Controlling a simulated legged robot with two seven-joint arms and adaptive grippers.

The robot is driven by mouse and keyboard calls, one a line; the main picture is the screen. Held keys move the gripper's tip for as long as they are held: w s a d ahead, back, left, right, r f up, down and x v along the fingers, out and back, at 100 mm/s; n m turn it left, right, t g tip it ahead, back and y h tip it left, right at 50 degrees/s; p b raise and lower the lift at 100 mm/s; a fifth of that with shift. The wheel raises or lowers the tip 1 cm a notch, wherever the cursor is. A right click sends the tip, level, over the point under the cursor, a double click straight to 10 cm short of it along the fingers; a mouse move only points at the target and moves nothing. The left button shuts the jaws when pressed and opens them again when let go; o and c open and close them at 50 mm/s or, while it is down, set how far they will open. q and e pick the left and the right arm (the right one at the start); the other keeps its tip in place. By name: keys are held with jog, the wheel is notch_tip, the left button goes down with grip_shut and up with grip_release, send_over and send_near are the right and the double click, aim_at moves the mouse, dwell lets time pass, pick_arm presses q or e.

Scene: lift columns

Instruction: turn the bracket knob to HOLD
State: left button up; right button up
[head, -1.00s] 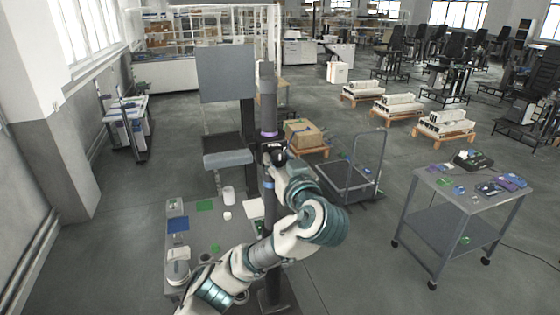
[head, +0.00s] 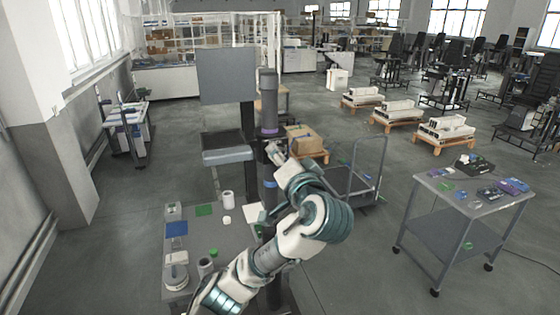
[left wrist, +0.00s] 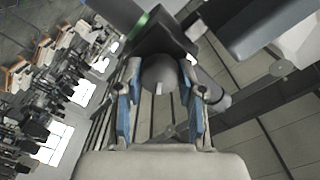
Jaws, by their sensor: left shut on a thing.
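The bracket knob (left wrist: 160,72) is a round grey knob with a short white mark on its lower face in the left wrist view. My left gripper (left wrist: 161,100) has its two blue-padded fingers on either side of the knob, shut on it. In the head view my left gripper (head: 276,153) is at the dark bracket on the upright column (head: 269,112), between the column's purple and blue rings. It hides the knob there. I cannot read any HOLD lettering, so the knob's setting cannot be told. My right gripper is in neither view.
A low grey table (head: 229,240) with small parts stands left of the column's foot. A grey monitor panel (head: 226,75) stands behind it. A cart (head: 440,201) with small items is at the right, a platform trolley (head: 352,184) behind.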

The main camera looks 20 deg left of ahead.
pick_arm(q)
jog(key=shift+d+f+m, duration=0.1)
jog(key=shift+f+m, duration=0.05)
jog(key=shift+m, duration=3.85)
jog(key=shift+f, duration=0.1)
jog(key=o, duration=1.1)
jog(key=shift+d, duration=0.2)
jog(key=shift+d, duration=0.1)
